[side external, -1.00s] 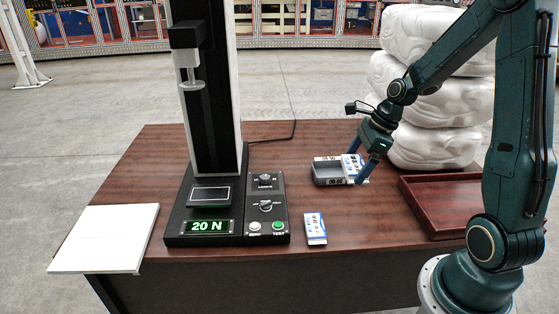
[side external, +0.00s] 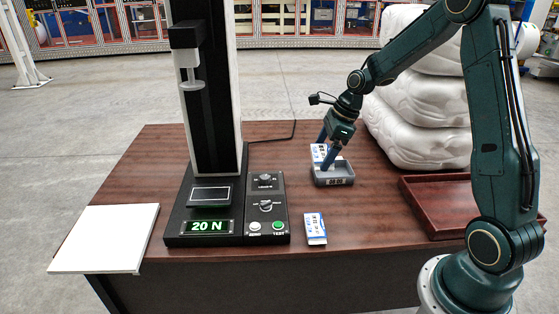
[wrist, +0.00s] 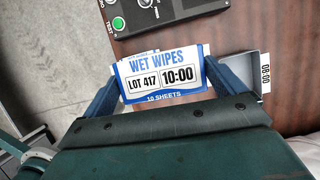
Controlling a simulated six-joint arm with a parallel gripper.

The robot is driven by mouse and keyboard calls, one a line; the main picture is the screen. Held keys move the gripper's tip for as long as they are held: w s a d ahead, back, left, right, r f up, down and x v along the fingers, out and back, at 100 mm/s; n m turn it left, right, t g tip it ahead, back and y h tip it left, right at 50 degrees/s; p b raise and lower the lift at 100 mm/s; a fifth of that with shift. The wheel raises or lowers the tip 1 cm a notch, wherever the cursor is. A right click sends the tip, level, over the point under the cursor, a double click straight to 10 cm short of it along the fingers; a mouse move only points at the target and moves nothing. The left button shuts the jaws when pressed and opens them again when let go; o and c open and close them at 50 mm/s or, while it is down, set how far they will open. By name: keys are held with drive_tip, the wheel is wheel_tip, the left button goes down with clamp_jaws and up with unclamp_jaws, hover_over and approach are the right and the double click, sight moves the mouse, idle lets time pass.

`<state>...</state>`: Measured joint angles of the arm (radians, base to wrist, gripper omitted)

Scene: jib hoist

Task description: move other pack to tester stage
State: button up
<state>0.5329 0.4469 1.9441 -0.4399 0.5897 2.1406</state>
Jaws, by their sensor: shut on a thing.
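My gripper (side external: 324,158) is shut on a white and blue wet wipes pack (side external: 318,151). In the wrist view the held pack (wrist: 160,76) reads "LOT 417" and "10:00" between the two fingers. It is over or just behind the left part of a grey bin; the exact height is unclear. A second white and blue pack (side external: 315,228) lies on the table right of the tester, apart from my gripper. The tester stage (side external: 210,195) is a small dark-topped plate with a pale rim, bare, below the tester's probe (side external: 190,78).
The grey bin (side external: 338,180) carries an "08:00" label. The tester's display (side external: 208,227) reads "20 N"; its button panel (side external: 266,208) stands beside it. A brown tray (side external: 440,228) is at right, a white board (side external: 105,238) at left. Stacked white sacks (side external: 425,120) stand behind.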

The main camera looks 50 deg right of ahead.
drive_tip(key=w+a, duration=0.7)
drive_tip(key=w, duration=0.6)
hover_over(217, 194)
drive_tip(key=s+d, duration=0.1)
drive_tip(key=f, duration=0.1)
drive_tip(key=shift+d+f, duration=0.1)
drive_tip(key=shift+f, duration=5.05)
drive_tip(key=shift+f, duration=0.1)
drive_tip(key=o, duration=0.6)
drive_tip(key=shift+f, duration=0.1)
drive_tip(key=shift+c, duration=0.2)
drive_tip(key=shift+o, duration=0.3)
